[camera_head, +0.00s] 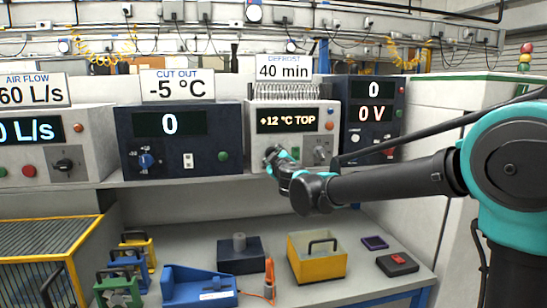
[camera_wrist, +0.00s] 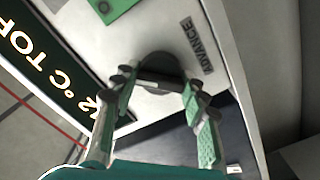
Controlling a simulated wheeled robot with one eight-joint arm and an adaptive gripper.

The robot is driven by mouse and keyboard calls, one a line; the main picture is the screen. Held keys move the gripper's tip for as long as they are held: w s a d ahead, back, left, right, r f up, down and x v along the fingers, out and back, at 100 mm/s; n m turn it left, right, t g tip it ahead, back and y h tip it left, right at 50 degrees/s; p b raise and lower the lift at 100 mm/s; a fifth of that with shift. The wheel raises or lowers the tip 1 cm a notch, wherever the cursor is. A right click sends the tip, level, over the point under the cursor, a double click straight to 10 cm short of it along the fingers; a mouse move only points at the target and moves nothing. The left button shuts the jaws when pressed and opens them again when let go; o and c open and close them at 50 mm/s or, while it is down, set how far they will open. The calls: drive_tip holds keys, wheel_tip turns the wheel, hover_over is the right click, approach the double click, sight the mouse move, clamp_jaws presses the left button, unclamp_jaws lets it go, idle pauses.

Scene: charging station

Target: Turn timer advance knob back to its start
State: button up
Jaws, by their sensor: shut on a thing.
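The timer advance knob (camera_wrist: 160,68) is a dark round knob with a raised grip bar, beside the label ADVANCE (camera_wrist: 197,47) in the wrist view. My gripper (camera_wrist: 158,88) has its two teal-and-black fingers on either side of the knob, shut on it. In the head view my gripper (camera_head: 275,157) is at the lower left of the white defrost unit (camera_head: 262,140) and hides the knob. The unit's display (camera_head: 287,120) reads "+12 °C TOP". The knob's pointer mark cannot be made out.
The "40 min" sign (camera_head: 284,67) stands on the unit. A dark "0 V" unit (camera_head: 373,140) is to the right and a dark "-5 °C" unit (camera_head: 180,150) to the left. A yellow box (camera_head: 317,266) and other items lie on the lower bench, below my arm.

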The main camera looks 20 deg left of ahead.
drive_tip(key=n, duration=0.4)
drive_tip(key=shift+n, duration=0.3)
drive_tip(key=shift+f+n, duration=0.1)
drive_tip(key=shift+n, duration=1.9)
drive_tip(key=o, duration=1.2)
drive_tip(key=shift+c, duration=0.2)
drive_tip(key=shift+s, duration=0.1)
drive_tip(key=v, duration=1.2)
drive_tip(key=shift+a, duration=0.1)
